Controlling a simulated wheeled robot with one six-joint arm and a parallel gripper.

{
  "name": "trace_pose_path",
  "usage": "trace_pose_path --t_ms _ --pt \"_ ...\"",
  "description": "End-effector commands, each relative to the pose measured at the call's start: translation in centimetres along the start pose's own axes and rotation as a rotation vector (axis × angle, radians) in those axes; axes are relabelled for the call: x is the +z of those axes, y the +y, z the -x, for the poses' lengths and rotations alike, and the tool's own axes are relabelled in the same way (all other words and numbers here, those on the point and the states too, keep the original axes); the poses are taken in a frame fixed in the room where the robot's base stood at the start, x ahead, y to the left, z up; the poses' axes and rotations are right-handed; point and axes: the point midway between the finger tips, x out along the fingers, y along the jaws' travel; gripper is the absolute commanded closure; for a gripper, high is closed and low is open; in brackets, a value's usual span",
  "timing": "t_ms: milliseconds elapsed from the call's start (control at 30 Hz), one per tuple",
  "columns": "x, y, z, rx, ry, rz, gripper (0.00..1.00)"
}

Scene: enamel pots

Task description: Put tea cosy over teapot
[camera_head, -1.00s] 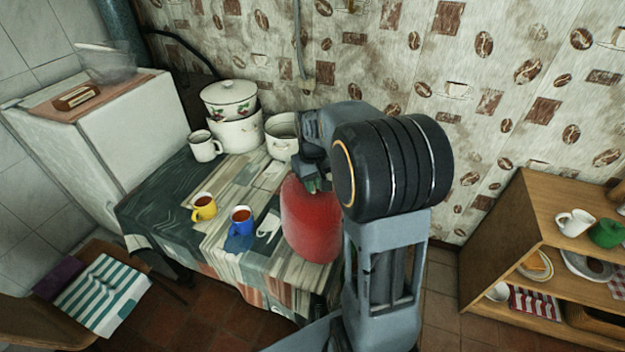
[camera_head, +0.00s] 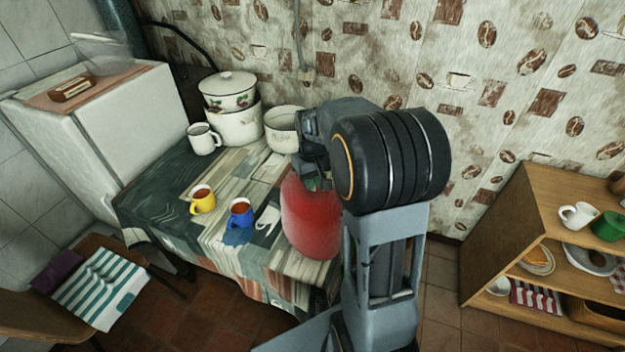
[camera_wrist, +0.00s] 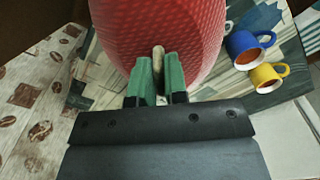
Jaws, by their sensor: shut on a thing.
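The red, domed tea cosy (camera_head: 311,222) is at the right end of the table in the head view. My gripper (camera_head: 317,180) is at its top. In the wrist view my gripper (camera_wrist: 158,80) has its green fingers shut on a pale tab at the top of the tea cosy (camera_wrist: 150,30), whose red surface is textured. No teapot is visible in either view. I cannot tell whether the cosy hangs above the table or touches it, nor what is under it.
A yellow mug (camera_head: 203,198) and a blue mug (camera_head: 240,212) stand left of the cosy. A white mug (camera_head: 203,138), a lidded pot (camera_head: 229,92) and an open white pot (camera_head: 283,128) are at the back. A wooden shelf (camera_head: 500,240) stands right, across open floor.

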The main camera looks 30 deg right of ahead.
Motion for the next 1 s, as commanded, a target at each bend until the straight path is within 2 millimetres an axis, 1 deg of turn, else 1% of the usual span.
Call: trace_pose_path --t_ms 167,200,467,500,633,667,900,1000 --pt "0.0 0.0 -0.03 0.0 0.0 0.0 1.0" --pt "0.0 0.0 -0.03 0.0 0.0 0.0 0.84" --pt "0.0 0.0 -0.03 0.0 0.0 0.0 0.59" --pt "0.0 0.0 -0.03 0.0 0.0 0.0 0.57" --pt "0.0 0.0 -0.04 0.0 0.0 0.0 0.57" --pt "0.01 0.0 -0.06 0.0 -0.001 0.0 0.55" --pt "0.01 0.0 -0.06 0.0 -0.001 0.0 0.32" --pt "0.01 0.0 -0.05 0.0 -0.001 0.0 0.31"
